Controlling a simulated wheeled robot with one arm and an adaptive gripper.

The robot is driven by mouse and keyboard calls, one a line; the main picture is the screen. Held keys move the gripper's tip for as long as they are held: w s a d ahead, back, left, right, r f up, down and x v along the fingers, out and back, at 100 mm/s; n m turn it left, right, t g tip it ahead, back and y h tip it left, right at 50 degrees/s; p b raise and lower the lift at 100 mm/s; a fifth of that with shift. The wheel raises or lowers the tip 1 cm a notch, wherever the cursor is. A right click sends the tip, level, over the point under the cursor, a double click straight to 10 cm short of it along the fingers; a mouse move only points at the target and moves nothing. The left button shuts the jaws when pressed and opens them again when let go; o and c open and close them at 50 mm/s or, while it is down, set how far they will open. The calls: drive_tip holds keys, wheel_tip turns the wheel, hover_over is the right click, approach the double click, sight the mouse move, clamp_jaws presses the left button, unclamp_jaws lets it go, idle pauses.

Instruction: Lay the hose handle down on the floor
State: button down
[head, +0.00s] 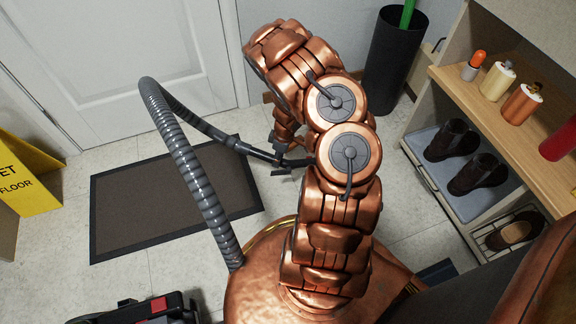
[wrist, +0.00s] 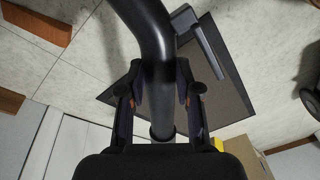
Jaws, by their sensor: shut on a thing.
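The hose handle is a dark bent tube (wrist: 152,42), seen close in the wrist view between the two fingers of my gripper (wrist: 162,95). The fingers are shut on its straight part. In the head view the handle (head: 258,153) is a dark rod at the end of the grey ribbed hose (head: 181,150). The hose arches up from the lower middle and over the floor mat. The handle is held above the floor (head: 150,285). My gripper is mostly hidden behind my copper arm in the head view.
A dark mat (head: 150,205) lies before the white door (head: 120,70). A yellow wet-floor sign (head: 25,170) stands at the left. A black bin (head: 393,62) and a wooden shelf (head: 505,120) with bottles and a boot tray (head: 420,150) stand at the right.

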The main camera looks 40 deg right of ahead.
sight(291, 163)
drive_tip(key=shift+n+h, duration=0.3)
drive_tip(key=shift+n, duration=0.1)
drive_tip(key=s+f, duration=0.1)
drive_tip(key=s, duration=0.1)
drive_tip(key=s+d+f, duration=0.1)
drive_tip(key=shift+s+d+f, duration=0.1)
drive_tip(key=shift+s+d, duration=0.05)
drive_tip(key=shift+s, duration=0.25)
wheel_tip(291, 163, down, 8)
drive_tip(key=b, duration=0.6)
drive_tip(key=shift+f, duration=0.5)
drive_tip(key=c, duration=0.7)
unclamp_jaws()
drive_tip(key=shift+r, duration=0.1)
drive_tip(key=shift+s+d+r, duration=0.1)
drive_tip(key=shift+d+r, duration=0.1)
drive_tip(key=shift+r, duration=1.75)
drive_tip(key=shift+s+d+r, duration=0.1)
drive_tip(key=shift+d+r, duration=0.15)
drive_tip(key=shift+r, duration=1.75)
drive_tip(key=shift+d+r, duration=0.2)
drive_tip(key=shift+r, duration=1.75)
